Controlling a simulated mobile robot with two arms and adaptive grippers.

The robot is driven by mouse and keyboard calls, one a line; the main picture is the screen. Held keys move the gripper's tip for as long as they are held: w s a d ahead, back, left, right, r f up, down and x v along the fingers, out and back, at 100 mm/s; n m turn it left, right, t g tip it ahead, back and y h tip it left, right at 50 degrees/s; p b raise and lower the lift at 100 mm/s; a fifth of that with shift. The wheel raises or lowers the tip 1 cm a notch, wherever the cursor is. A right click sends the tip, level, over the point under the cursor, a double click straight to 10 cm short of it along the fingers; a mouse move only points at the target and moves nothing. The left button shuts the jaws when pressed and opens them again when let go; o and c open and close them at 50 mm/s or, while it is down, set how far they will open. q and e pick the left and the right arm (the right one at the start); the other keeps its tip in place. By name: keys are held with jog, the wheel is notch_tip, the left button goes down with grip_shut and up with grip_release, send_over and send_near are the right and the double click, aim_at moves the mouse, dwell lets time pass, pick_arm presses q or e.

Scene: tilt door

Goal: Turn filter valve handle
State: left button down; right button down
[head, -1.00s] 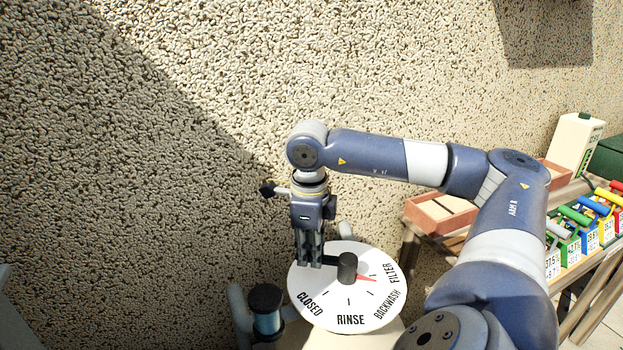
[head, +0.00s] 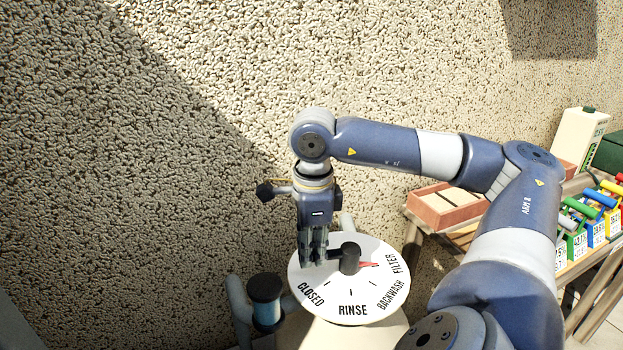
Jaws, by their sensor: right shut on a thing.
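The filter valve has a white round dial (head: 325,303) marked CLOSED, RINSE, BACKWASH and FILTER. Its black handle (head: 349,260) has an upright hub, with a short arm reaching left. A red pointer (head: 369,264) on the right side of the hub points close to the FILTER mark. My right gripper (head: 314,258) comes down from above and is shut on the left end of the handle's arm. Its fingers hide that end. My left gripper is out of view.
A pipe fitting with a dark cap (head: 265,286) stands left of the dial. A wooden table at right holds a reddish tray (head: 437,211), a white canister (head: 578,142) and several colourful boxes (head: 579,243). The stucco wall (head: 150,170) is close behind.

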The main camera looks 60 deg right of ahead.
jog(key=c, duration=1.5)
grip_release()
